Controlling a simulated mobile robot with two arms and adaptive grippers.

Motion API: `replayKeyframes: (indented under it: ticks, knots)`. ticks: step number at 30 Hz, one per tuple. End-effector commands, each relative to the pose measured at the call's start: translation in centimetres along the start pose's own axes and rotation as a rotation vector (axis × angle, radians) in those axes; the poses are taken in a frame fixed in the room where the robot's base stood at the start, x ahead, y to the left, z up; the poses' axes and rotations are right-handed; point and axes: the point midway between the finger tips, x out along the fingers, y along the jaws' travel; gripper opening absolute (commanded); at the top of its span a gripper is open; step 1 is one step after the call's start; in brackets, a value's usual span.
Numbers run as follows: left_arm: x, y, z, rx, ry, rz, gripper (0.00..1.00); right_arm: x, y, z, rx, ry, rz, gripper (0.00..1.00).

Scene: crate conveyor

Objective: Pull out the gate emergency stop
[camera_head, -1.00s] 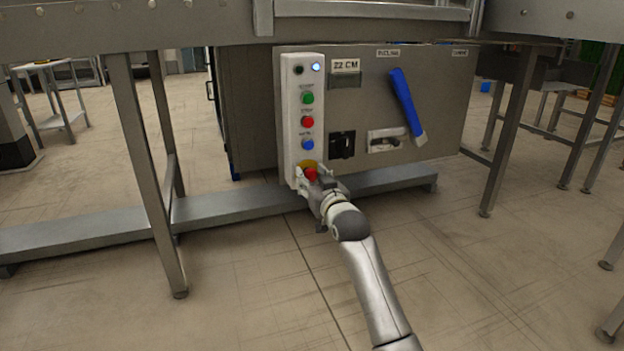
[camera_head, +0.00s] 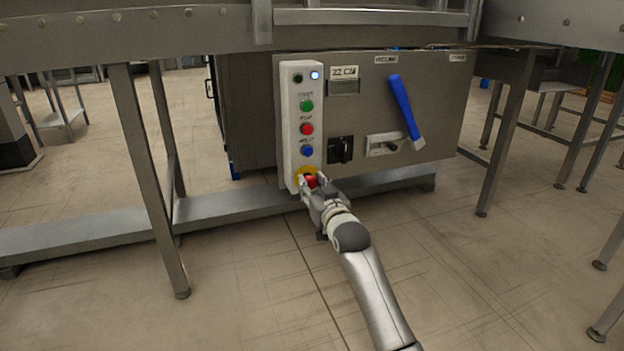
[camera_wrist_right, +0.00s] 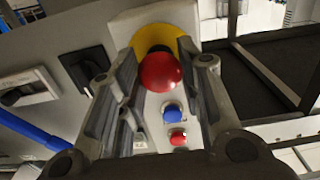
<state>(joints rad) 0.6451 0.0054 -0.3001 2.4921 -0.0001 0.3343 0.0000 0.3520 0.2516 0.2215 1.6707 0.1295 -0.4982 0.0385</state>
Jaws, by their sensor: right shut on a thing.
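The gate emergency stop is a red mushroom knob (camera_head: 311,181) on a yellow collar (camera_head: 299,175), at the bottom of the white button box (camera_head: 290,140). My right gripper (camera_head: 313,181) is at the knob, its fingers shut on either side of it. In the right wrist view, the round red knob (camera_wrist_right: 160,72) sits between the two fingers (camera_wrist_right: 162,80), in front of the yellow collar (camera_wrist_right: 142,40). A dark part shows between knob and collar. How far the knob stands out is hard to tell. My left gripper is not in view.
Above the knob are blue (camera_head: 307,151), red (camera_head: 306,129) and green (camera_head: 306,106) buttons. To the right on the grey cabinet are a black rotary switch (camera_head: 340,150) and a blue lever (camera_head: 405,108). A low beam (camera_head: 220,208) runs below; table legs flank the cabinet.

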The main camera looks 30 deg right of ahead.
Motion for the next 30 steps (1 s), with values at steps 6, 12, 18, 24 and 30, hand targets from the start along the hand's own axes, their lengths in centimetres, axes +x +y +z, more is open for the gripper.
replayKeyframes:
  ticks: [6, 12, 18, 24, 30]
  knots:
    - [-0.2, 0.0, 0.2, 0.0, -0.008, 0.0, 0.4, 0.0, 0.0, 0.0, 0.001, 0.001, 0.001, 0.0]
    - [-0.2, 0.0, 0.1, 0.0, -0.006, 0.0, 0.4, 0.0, 0.0, 0.0, 0.001, 0.001, 0.0, 0.55]
    - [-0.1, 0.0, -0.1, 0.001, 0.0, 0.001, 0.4, 0.0, 0.0, 0.0, 0.001, 0.001, 0.0, 0.55]
    - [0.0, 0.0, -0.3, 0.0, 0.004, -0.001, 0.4, -0.4, 0.0, 0.1, 0.0, 0.001, 0.0, 0.55]
    - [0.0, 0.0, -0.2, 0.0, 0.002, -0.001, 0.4, -2.7, 0.0, 0.1, 0.0, 0.001, 0.0, 0.55]
